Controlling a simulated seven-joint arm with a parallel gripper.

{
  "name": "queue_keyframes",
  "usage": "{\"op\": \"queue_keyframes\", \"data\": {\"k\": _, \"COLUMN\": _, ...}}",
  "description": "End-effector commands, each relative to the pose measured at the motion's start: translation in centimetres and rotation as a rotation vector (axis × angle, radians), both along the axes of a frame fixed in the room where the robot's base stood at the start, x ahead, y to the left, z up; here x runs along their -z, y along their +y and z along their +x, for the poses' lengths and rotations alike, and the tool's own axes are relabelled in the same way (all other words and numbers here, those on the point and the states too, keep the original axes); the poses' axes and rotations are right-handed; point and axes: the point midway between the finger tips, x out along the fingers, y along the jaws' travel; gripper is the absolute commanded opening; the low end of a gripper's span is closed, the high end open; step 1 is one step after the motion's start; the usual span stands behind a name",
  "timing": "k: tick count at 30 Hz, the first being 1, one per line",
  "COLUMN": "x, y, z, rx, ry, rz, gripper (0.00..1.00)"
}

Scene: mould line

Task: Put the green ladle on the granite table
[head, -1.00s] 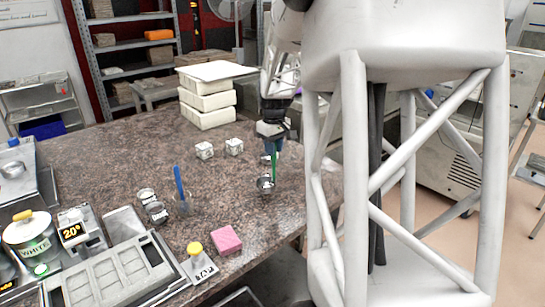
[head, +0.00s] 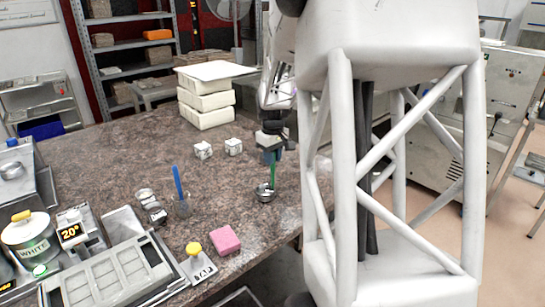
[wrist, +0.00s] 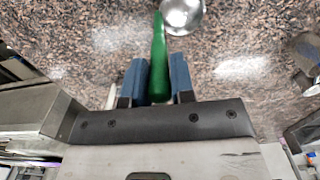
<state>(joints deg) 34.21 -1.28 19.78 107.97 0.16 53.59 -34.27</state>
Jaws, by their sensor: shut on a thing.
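The green ladle (head: 273,174) has a green handle and a round metal bowl. My gripper (head: 271,157) is shut on its handle, which hangs down upright with the bowl lowest. The bowl is over the right part of the speckled granite table (head: 105,165); I cannot tell whether it touches the top. In the wrist view, the ladle's handle (wrist: 159,55) runs between the two blue fingers of my gripper (wrist: 158,80). The bowl shows at the top edge, partly cut off, against the granite.
A clear cup with a blue stick (head: 182,205), small jars (head: 153,210) and two white cubes (head: 233,146) stand left of the ladle. A pink block (head: 227,240) is nearer the front edge. Stacked pale blocks (head: 206,105) stand behind. Granite around the ladle is mostly clear.

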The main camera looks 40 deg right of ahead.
Motion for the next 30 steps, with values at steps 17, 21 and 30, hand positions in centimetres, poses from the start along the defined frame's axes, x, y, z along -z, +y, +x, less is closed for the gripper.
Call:
{"op": "queue_keyframes", "data": {"k": 17, "x": 0.2, "y": 0.0, "z": 0.0, "rx": 0.0, "ry": 0.0, "rz": 0.0, "gripper": 0.49}}
{"op": "queue_keyframes", "data": {"k": 21, "x": 0.1, "y": 0.0, "z": 0.0, "rx": 0.0, "ry": 0.0, "rz": 0.0, "gripper": 0.49}}
{"op": "queue_keyframes", "data": {"k": 30, "x": -1.9, "y": 0.0, "z": 0.0, "rx": 0.0, "ry": 0.0, "rz": 0.0, "gripper": 0.49}}
